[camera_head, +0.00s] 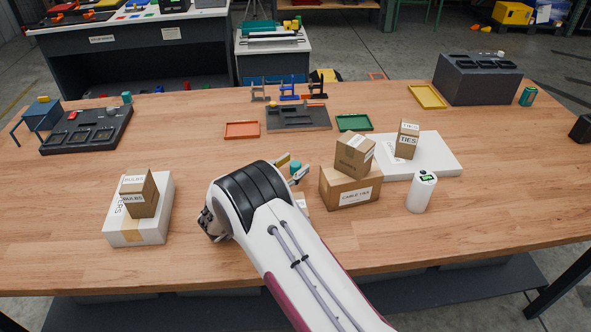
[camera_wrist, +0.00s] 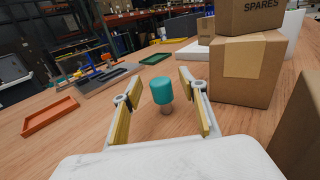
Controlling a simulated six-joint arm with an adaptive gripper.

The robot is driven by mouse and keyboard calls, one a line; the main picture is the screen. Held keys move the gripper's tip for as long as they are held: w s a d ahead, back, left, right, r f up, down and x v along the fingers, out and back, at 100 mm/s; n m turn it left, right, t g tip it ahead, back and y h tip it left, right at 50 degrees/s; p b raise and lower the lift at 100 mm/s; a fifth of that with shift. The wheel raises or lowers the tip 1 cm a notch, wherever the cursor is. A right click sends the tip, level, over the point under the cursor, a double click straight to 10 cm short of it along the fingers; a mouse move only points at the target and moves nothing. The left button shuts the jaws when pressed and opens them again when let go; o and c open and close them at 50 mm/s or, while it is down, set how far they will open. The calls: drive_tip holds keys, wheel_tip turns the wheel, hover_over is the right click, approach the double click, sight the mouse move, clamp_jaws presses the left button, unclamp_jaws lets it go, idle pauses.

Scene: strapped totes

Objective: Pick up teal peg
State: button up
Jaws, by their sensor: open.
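My gripper (camera_wrist: 163,112) is open, with one yellow-padded finger on each side of the peg. The fingers appear apart from the peg, with a gap on both sides. In the head view, my gripper (camera_head: 291,167) is partly hidden by my own arm.
Close on the right stand stacked cardboard boxes (camera_head: 349,187). An orange tray (camera_head: 242,130), a green tray (camera_head: 354,123) and a dark fixture (camera_head: 305,119) are behind.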

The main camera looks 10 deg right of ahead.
sight(292, 166)
clamp_jaws()
drive_tip(key=shift+r, duration=0.15)
drive_tip(key=shift+r, duration=4.85)
